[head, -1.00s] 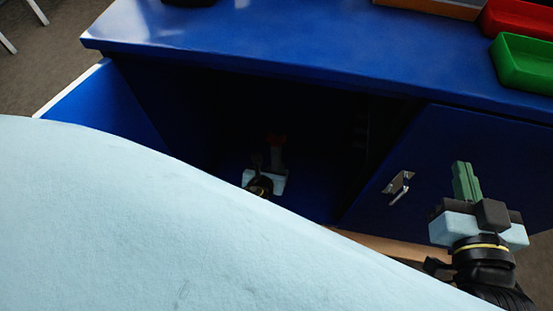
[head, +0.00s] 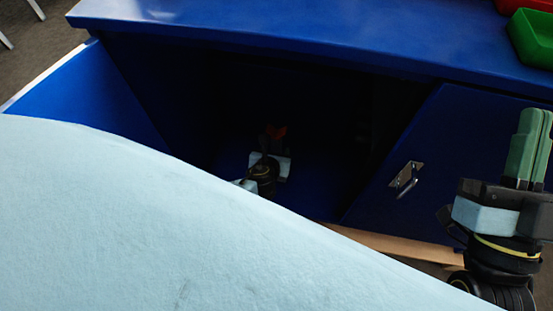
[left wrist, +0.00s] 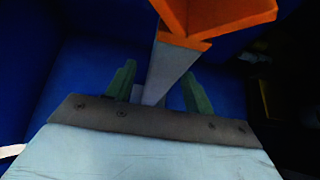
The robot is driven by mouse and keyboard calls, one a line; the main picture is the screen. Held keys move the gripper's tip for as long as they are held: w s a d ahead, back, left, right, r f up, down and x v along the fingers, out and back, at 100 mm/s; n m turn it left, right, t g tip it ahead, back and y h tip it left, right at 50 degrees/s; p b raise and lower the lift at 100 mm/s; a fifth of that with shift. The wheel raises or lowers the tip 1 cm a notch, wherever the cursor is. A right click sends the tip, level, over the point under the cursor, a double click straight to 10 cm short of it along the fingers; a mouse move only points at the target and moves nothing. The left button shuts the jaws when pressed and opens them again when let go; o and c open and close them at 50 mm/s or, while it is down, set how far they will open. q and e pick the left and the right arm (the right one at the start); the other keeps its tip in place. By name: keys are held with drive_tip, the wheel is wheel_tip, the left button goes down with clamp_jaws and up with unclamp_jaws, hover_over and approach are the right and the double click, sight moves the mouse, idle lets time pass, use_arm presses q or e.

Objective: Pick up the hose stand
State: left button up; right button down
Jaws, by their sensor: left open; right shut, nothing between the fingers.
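The hose stand shows in the left wrist view as a grey upright post (left wrist: 170,68) with an orange forked top (left wrist: 212,18). In the head view its orange top (head: 278,131) is a dim patch inside the dark cabinet. My left gripper (head: 268,148) reaches into the cabinet just in front of it. In the left wrist view the left gripper's green fingers (left wrist: 158,84) are open, one on each side of the post. Whether they touch it I cannot tell. The stand's foot is hidden. My right gripper (head: 528,145) is shut and empty, at the right edge.
The blue cabinet (head: 300,40) has its front opening dark inside. A blue door with a metal handle (head: 406,178) is at the right, close to my right gripper. A blue panel (head: 90,100) stands out at the left. Green (head: 533,38) and red bins sit on top.

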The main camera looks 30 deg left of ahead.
use_arm(q)
drive_tip(key=shift+b+x, duration=0.4)
drive_tip(key=shift+x, duration=0.55)
use_arm(e)
drive_tip(key=shift+s+d+r+t, duration=0.2)
drive_tip(key=shift+s+r+t, duration=0.3)
drive_tip(key=shift+s+t, duration=0.4)
drive_tip(key=shift+w, duration=0.15)
use_arm(q)
clamp_jaws()
drive_tip(key=shift+w+d+r, duration=0.1)
drive_tip(key=shift+w+r, duration=0.1)
drive_tip(key=shift+w, duration=0.05)
